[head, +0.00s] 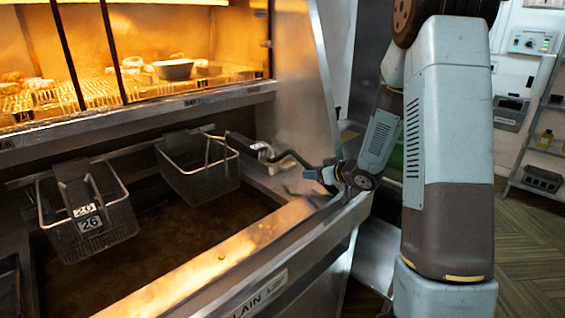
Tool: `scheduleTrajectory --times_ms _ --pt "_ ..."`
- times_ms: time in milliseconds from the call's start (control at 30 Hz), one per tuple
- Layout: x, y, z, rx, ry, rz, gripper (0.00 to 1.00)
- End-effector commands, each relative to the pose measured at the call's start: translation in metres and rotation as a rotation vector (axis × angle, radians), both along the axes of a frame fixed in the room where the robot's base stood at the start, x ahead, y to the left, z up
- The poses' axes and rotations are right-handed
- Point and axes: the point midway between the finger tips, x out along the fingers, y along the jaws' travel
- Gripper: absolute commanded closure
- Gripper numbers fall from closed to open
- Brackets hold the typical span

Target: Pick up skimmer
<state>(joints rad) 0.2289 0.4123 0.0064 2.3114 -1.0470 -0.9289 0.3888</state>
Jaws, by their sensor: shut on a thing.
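My gripper (314,174) is low over the right end of the fryer, by its front right corner, with my arm reaching in from the right. The handle runs from the jaws up and left towards the right-hand basket. The skimmer's head cannot be made out clearly, and the fingertips are small and partly hidden by the wrist.
The fryer vat holds dark oil (150,238). A wire basket (197,175) hangs at its back right, and another basket (92,215), labelled 26, hangs at left. A steel side panel (297,90) rises beside the gripper.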

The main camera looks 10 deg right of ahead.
Motion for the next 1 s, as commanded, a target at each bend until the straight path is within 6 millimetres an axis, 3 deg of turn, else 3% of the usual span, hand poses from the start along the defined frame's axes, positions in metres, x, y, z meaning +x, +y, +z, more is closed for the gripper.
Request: scheduleTrajectory --times_ms 433,633,1000 --pt "0.001 0.000 0.009 0.000 -0.004 0.000 1.00" --pt "-0.002 -0.003 0.038 -0.002 -0.006 -0.001 1.00" --pt "-0.050 -0.044 0.099 -0.002 -0.004 -0.005 1.00"
